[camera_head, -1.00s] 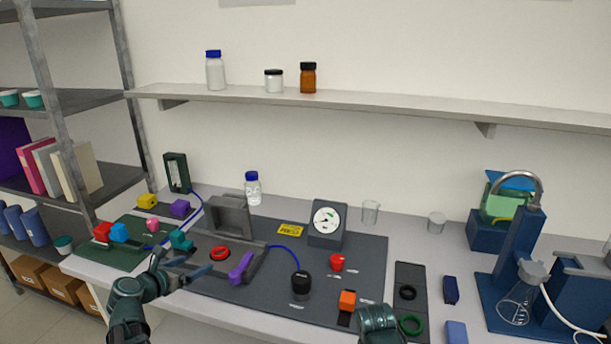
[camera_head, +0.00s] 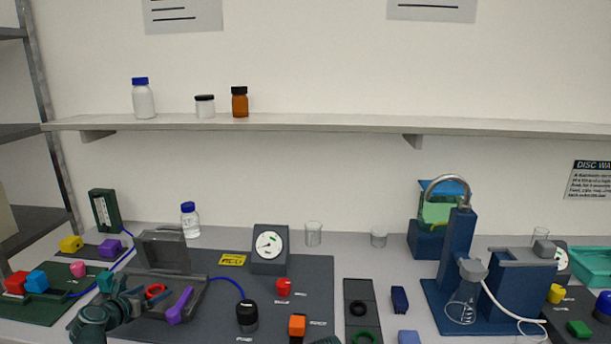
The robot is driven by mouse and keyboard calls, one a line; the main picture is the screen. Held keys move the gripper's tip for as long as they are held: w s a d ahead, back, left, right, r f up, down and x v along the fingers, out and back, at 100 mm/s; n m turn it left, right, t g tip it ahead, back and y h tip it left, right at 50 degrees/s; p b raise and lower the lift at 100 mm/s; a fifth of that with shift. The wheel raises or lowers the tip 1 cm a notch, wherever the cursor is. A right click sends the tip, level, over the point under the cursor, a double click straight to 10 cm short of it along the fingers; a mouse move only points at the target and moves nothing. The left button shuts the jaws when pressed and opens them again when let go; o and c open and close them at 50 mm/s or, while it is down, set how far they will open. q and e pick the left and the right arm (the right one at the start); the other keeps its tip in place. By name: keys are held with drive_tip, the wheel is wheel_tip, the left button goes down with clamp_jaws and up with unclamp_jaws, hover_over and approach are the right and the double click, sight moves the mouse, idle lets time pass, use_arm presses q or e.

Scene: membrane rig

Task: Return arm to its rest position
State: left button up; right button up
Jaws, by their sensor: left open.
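My left gripper (camera_head: 143,298) is open over the left part of the bench, in front of the grey rig with the raised lid (camera_head: 163,250). The red ring (camera_head: 156,291) shows beside its fingers, and the purple handle (camera_head: 180,306) lies just to their right. I cannot tell whether the fingers touch the rig. My left arm comes in from the bottom left. Of my right arm only a small dark piece shows at the bottom edge, right of the orange cube (camera_head: 297,326); its fingers are out of view.
A dark mat (camera_head: 315,278) carries a dial gauge (camera_head: 269,248), a black knob (camera_head: 247,315) and a red knob (camera_head: 283,287). A green mat (camera_head: 40,306) with coloured blocks is at left. A blue stand with a flask (camera_head: 463,303) is at right. A shelf (camera_head: 330,122) runs above.

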use_arm(q)
drive_tip(key=p+v, duration=0.5)
drive_tip(key=v, duration=0.8)
drive_tip(key=b+x, duration=0.5)
drive_tip(key=x, duration=0.8)
drive_tip(key=shift+f, duration=0.15)
wheel_tip(320, 180, up, 8)
drive_tip(key=p, duration=0.7)
drive_tip(key=shift+f, duration=0.15)
drive_tip(key=shift+s+d+f, duration=0.1)
drive_tip(key=shift+s+f, duration=0.15)
drive_tip(key=shift+f, duration=0.05)
drive_tip(key=shift+s+f, duration=0.15)
drive_tip(key=shift+s, duration=0.1)
